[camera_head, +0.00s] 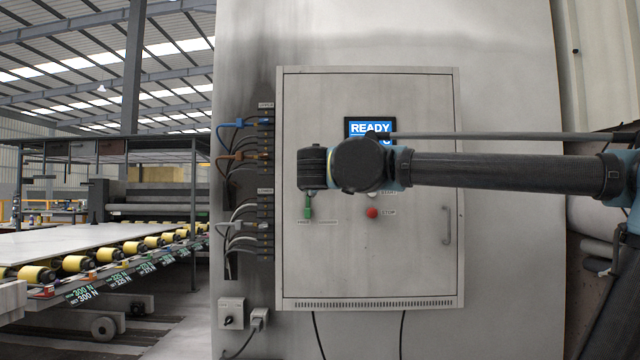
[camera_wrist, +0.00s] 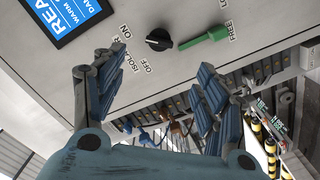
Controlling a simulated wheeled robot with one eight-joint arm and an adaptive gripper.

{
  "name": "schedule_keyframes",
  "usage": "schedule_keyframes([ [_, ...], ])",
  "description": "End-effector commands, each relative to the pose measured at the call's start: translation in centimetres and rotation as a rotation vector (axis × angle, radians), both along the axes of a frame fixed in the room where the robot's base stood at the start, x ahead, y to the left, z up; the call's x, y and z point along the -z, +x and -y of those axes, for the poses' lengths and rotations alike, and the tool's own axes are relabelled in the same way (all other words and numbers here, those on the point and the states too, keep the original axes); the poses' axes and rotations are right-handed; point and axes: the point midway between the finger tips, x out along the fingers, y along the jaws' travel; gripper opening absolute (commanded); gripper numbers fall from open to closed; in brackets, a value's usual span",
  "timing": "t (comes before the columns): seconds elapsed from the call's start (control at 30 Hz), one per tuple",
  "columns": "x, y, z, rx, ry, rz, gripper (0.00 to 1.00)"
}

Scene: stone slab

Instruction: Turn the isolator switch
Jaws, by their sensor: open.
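The isolator switch (camera_wrist: 158,40) is a round black knob on the grey panel in the wrist view. The labels ISOLATOR, ON and OFF are printed beside it. I cannot tell which label its pointer faces. My gripper (camera_wrist: 158,72) is open, with one finger at the left and one at the right. The knob lies beyond the fingertips, roughly between them in the picture, and nothing is in the jaws. In the head view my wrist and arm cover the switch and the gripper.
A green lever (camera_wrist: 207,37) marked FREE is close to the knob; it also shows in the head view (camera_head: 308,207). The cabinet (camera_head: 420,280) carries a READY screen (camera_head: 370,128), a red STOP button (camera_head: 372,212) and a handle (camera_head: 446,225). Cables (camera_head: 240,155) plug in along its left side.

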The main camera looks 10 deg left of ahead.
Motion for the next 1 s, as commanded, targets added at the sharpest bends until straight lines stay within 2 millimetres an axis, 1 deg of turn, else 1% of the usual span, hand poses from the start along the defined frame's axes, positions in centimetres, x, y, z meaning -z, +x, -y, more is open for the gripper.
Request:
schedule_keyframes([
  [0.03,-0.3,-0.2,-0.4,-0.008,0.002,0.006,0.66],
  [0.13,-0.5,-0.1,-0.7,-0.012,0.003,0.011,0.66],
  [0.27,-0.5,1.0,-0.9,-0.012,0.003,0.011,0.66],
  [0.67,-0.5,6.5,-2.2,-0.011,0.001,0.010,0.66],
  [1.0,-0.4,11.9,-3.4,-0.009,0.001,0.010,0.66],
])
